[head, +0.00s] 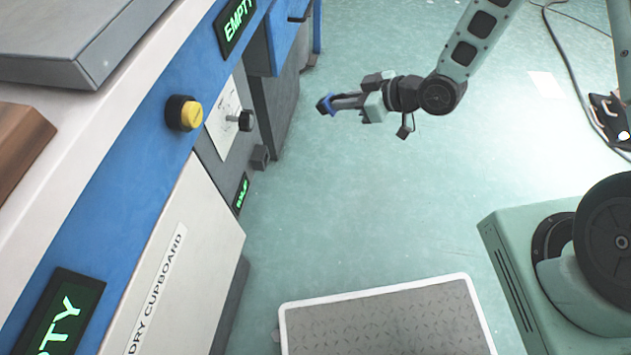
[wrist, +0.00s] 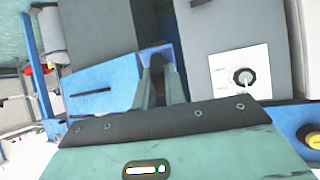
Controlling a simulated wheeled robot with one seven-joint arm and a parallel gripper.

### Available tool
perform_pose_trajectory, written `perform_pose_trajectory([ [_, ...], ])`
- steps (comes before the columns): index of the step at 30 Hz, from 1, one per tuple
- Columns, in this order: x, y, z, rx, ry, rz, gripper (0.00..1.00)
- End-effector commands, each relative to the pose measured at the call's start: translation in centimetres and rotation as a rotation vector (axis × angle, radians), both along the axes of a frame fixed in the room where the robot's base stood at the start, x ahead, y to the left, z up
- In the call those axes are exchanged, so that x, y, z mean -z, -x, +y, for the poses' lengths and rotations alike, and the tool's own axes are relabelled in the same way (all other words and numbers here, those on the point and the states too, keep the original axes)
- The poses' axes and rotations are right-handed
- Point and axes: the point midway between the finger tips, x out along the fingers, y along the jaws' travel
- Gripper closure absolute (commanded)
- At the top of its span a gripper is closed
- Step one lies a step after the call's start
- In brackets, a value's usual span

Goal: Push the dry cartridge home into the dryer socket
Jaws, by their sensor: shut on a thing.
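My gripper (head: 342,102) is out over the floor in the head view, pointing left toward the cabinets. It is shut on a small blue-ended piece (head: 325,104), which I take to be the dry cartridge. In the wrist view the two fingers of my gripper (wrist: 158,72) close around something dark, with the cartridge's blue end (wrist: 155,49) showing at their tips. The grey dryer-like unit (head: 224,124) carries a pale panel and a black knob (head: 246,120); the knob also shows in the wrist view (wrist: 243,77). The cartridge is apart from this unit. I cannot make out the socket.
A blue-edged bench with a yellow button (head: 184,113) and a cupboard labelled DRY CUPBOARD (head: 190,245) runs along the left. A dark block (head: 260,158) juts from the grey unit. A grey-topped platform (head: 385,318) stands at the front. The floor between is clear.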

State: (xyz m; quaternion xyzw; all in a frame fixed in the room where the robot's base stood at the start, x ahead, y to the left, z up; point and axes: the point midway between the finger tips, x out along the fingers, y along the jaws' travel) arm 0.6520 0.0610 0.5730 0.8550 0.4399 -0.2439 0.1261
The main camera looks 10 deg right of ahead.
Motion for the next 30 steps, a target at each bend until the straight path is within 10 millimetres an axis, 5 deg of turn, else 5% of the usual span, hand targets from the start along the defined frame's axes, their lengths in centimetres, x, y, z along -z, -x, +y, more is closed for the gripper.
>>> perform_pose_trajectory([
  [1, 2.8, 0.1, 0.5, -0.022, -0.036, -0.020, 1.00],
  [9, 8.4, 0.9, 3.4, -0.156, -0.219, -0.130, 1.00],
  [24, 17.4, 2.8, 6.8, -0.268, -0.506, -0.262, 1.00],
  [30, 19.5, 3.4, 7.2, -0.269, -0.572, -0.298, 1.00],
])
